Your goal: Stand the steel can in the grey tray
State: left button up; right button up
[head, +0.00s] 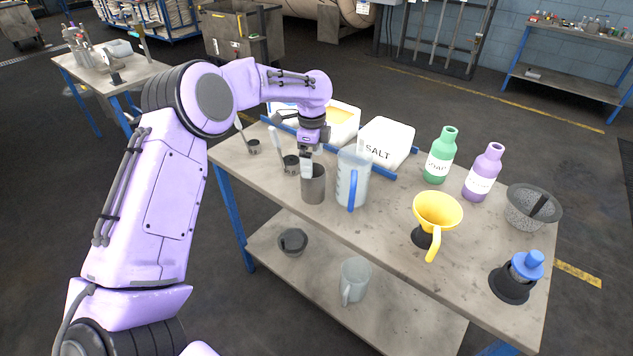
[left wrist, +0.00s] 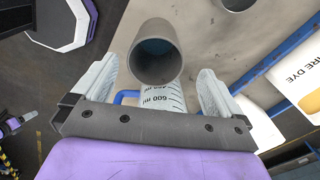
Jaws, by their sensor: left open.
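The steel can (head: 313,188) is a plain dark grey cylinder standing upright near the table's front edge, left of a clear measuring jug. In the left wrist view the can (left wrist: 157,55) shows its open mouth, between and beyond the finger ends. My left gripper (head: 307,166) points down at the can's rim. Its two pale fingers are apart, with a visible gap on each side of the can. I cannot make out a grey tray for certain in either view. My right gripper is not in view.
The measuring jug (head: 353,180) stands close beside the can. A salt container (head: 386,143), green bottle (head: 440,158), purple bottle (head: 483,172) and yellow funnel (head: 437,210) stand farther right. Small dark cups with scoops (head: 291,164) stand left. The front middle of the tabletop (head: 375,228) is bare.

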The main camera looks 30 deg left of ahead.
aim_at(313, 184)
pick_arm(q)
jog(key=f, duration=0.2)
jog(key=f+p, duration=0.1)
jog(key=f, duration=0.1)
jog(key=f+p, duration=0.1)
jog(key=f, duration=0.1)
jog(key=shift+s+d+f, duration=0.15)
jog(key=shift+d+f, duration=0.05)
jog(key=shift+d, duration=0.05)
jog(key=shift+s+f, duration=0.1)
jog(key=shift+f, duration=0.3)
jog(key=c, duration=1.2)
